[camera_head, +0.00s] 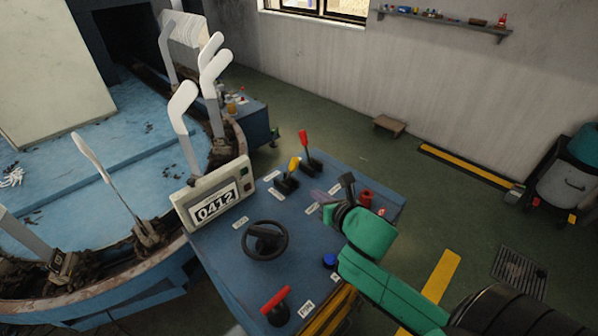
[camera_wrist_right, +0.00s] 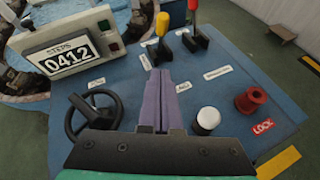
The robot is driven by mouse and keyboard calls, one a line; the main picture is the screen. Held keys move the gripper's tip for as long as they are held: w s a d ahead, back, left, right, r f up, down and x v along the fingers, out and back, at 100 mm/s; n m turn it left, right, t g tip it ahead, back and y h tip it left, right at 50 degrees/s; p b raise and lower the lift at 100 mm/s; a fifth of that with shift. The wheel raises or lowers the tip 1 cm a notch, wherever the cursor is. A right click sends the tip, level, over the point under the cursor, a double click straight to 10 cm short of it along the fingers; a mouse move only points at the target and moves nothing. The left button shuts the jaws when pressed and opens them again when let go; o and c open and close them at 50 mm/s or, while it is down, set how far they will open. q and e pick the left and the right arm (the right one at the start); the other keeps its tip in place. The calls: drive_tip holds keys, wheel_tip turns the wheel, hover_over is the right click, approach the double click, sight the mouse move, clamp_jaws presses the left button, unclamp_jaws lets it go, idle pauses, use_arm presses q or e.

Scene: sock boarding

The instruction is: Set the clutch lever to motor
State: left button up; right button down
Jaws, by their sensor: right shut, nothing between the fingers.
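The blue console carries a lever with a yellow knob (camera_head: 293,164) and a lever with a red knob (camera_head: 304,138); they also show in the right wrist view as the yellow knob (camera_wrist_right: 162,24) and the red knob (camera_wrist_right: 193,6). I cannot read which lever is the clutch; the small labels are too blurred. My right gripper (camera_head: 322,196) is over the console, nearer than both levers and apart from them. Its purple fingers (camera_wrist_right: 157,101) are shut and empty in the right wrist view, hiding part of the console. My left gripper is not in view.
A counter display (camera_head: 214,206) reading 0412 stands at the console's left edge. A black handwheel (camera_head: 265,239), a red T-handle (camera_head: 276,299), a blue knob (camera_head: 329,261), a white knob (camera_wrist_right: 208,118) and a red spool-shaped knob (camera_wrist_right: 251,99) beside a LOCK label crowd the top.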

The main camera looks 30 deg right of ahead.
sight(292, 164)
drive_tip(key=x, duration=0.4)
drive_tip(key=r+p+x, duration=0.1)
drive_tip(key=x, duration=0.4)
drive_tip(key=w+r+p+x, duration=0.1)
drive_tip(key=x, duration=0.3)
drive_tip(key=shift+w+d, duration=0.25)
drive_tip(key=shift+w, duration=0.15)
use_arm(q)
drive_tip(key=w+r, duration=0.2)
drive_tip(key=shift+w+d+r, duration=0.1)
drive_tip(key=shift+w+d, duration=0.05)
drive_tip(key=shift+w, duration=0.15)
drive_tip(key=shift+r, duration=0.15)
use_arm(e)
drive_tip(key=shift+r, duration=0.1)
